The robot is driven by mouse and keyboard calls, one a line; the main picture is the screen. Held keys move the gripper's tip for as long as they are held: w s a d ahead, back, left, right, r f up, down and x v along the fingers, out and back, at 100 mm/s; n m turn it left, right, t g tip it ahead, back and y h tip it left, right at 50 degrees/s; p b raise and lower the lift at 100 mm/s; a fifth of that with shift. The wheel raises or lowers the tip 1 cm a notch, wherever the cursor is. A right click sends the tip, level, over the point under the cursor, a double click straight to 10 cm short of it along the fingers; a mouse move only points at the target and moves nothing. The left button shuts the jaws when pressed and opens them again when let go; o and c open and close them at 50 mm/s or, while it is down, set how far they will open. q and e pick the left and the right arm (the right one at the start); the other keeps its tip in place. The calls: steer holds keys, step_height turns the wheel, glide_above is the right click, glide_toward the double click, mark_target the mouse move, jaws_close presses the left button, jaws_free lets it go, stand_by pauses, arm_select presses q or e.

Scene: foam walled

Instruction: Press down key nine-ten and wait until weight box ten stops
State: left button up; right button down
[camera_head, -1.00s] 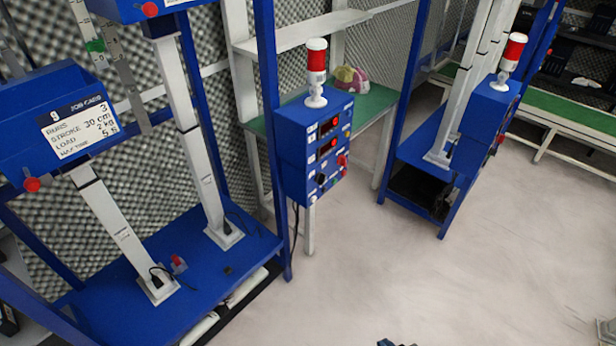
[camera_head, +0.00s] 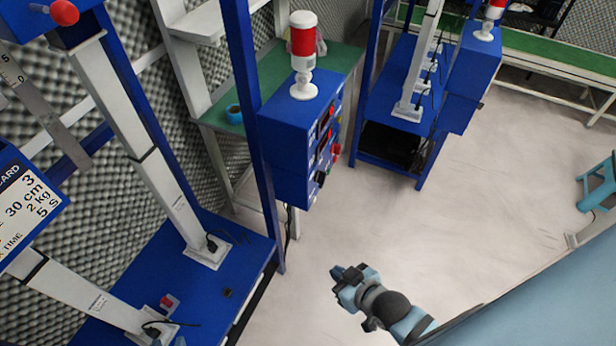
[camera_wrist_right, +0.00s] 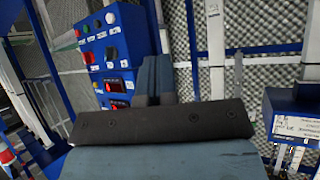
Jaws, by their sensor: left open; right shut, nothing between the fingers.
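The blue control box (camera_head: 285,135) stands on a post at the centre. Its face shows in the right wrist view (camera_wrist_right: 115,38), upside down, with several buttons, a dark knob and two lit red displays. Labels are too small to tell which control is key nine-ten. A blue weight box with a red knob (camera_head: 64,12) is cut off at top left; its number is hidden. The lower one's job card (camera_head: 32,200) shows at the left edge. My right gripper (camera_head: 338,272) is shut and empty, apart from and below right of the control box.
A red-and-white signal lamp (camera_head: 303,55) tops the control box. A blue frame post (camera_head: 250,120) stands just left of it. A green table (camera_head: 340,58) with a blue cup (camera_head: 234,113) is behind.

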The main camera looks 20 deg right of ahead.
steer(key=w+d+f+m+t+b, duration=0.2)
steer(key=w+d+f+t+b, duration=0.4)
steer(key=w+d+f+b, duration=0.55)
arm_select(q)
step_height(320, 180, down, 19)
steer(key=w+d+b, duration=0.1)
steer(key=d+b, duration=0.1)
steer(key=b, duration=1.4)
steer(key=shift+w+d+r+t+h+b, duration=0.15)
steer(key=shift+d+t+h+b, duration=0.15)
steer(key=shift+h+b, duration=0.1)
arm_select(e)
steer(key=w+d+m+t+h, duration=0.1)
steer(key=w+d+m+t, duration=0.2)
steer(key=w+d+t, duration=0.3)
steer(key=w+d, duration=0.2)
steer(key=w, duration=0.2)
steer(key=shift+w+d+t+h, duration=0.2)
steer(key=shift+d+t+h, duration=0.2)
steer(key=shift+f, duration=0.1)
arm_select(q)
steer(key=shift+d+b, duration=0.15)
steer(key=shift+b, duration=0.95)
arm_select(e)
steer(key=w+a, duration=0.5)
steer(key=w, duration=0.1)
steer(key=shift+w+a, duration=0.35)
steer(key=shift+a, duration=0.05)
